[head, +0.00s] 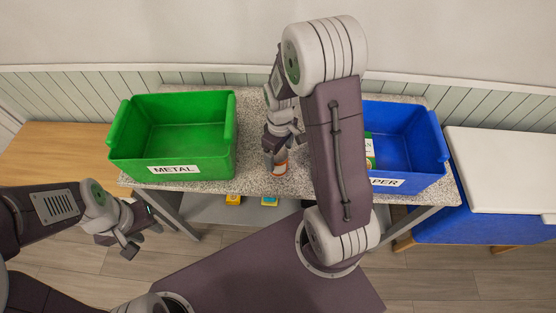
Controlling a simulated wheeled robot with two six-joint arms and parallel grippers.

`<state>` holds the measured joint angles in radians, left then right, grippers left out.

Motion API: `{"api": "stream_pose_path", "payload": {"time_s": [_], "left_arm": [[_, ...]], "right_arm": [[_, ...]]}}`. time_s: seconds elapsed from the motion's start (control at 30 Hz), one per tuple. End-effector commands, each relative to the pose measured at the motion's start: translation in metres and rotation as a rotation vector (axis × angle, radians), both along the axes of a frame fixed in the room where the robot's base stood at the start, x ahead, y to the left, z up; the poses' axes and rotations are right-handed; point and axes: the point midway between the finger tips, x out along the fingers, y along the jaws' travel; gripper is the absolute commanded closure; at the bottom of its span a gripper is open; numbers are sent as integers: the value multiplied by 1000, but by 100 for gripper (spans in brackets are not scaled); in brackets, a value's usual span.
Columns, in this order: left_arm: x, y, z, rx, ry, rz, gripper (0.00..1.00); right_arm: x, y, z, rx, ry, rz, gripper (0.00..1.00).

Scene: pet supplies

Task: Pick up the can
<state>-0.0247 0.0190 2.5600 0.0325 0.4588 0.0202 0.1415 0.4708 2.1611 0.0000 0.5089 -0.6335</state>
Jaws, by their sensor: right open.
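My left gripper (143,245) is away from the can, in front of the table at lower left. Its fingers look apart and nothing shows between them.
A green bin (195,155) labelled METAL stands left of the can. A blue bin (425,165), its label partly hidden by my right arm, stands right and holds a green-and-white item (369,152). Small yellow items (233,199) lie on the lower shelf.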

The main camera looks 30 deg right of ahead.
Motion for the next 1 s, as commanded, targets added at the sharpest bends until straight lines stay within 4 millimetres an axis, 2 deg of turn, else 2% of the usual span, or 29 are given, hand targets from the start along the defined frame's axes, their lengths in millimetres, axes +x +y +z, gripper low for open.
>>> {"api": "stream_pose_path", "payload": {"time_s": [0.23, 0.5, 0.57, 0.73, 0.77, 1.0], "left_arm": [[0, 0, 6, 0, 0, 0, 64], [0, 0, 6, 0, 0, 0, 64], [0, 0, 6, 0, 0, 0, 64], [0, 0, 6, 0, 0, 0, 64], [0, 0, 6, 0, 0, 0, 64], [0, 0, 6, 0, 0, 0, 64]], "right_arm": [[1, 4, -42, 1, 5, -1, 16], [1, 4, -48, 0, 0, -1, 16], [1, 4, -48, 0, 0, -1, 30], [1, 4, -48, 0, 0, -1, 77], [1, 4, -48, 0, 0, -1, 81], [2, 4, -47, 0, 0, -1, 81]]}}
